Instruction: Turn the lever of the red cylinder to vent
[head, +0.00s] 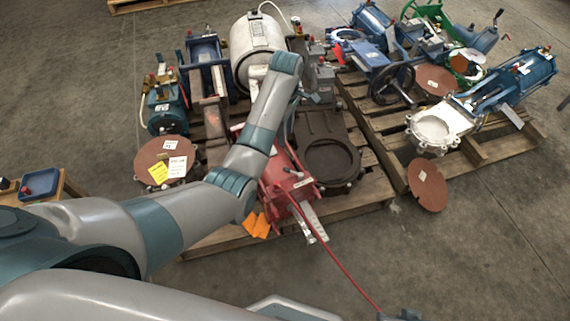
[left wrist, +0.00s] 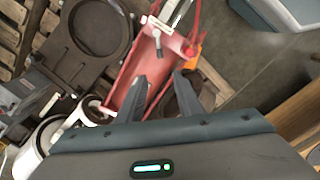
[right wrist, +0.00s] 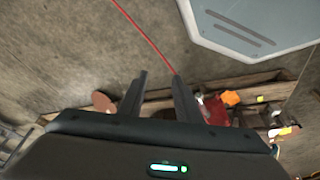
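The red cylinder (head: 277,180) lies on the near edge of the left pallet, partly hidden by my left arm. In the left wrist view its red body (left wrist: 135,78) lies just beyond my left fingers. A small lever with a dark grip (left wrist: 158,46) sits at its pale metal end fitting; whether this is the vent lever I cannot tell. My left gripper (left wrist: 160,80) is open and empty over the cylinder, with no clear contact. My right gripper (right wrist: 160,75) is open and empty, away from the cylinder, which shows beyond it in the right wrist view (right wrist: 214,110).
A dark ring-shaped valve body (head: 325,183) lies beside the cylinder. Orange tags (head: 256,225) hang at its near side. Other valves crowd both pallets (head: 352,203). The floor at the lower right is mostly clear.

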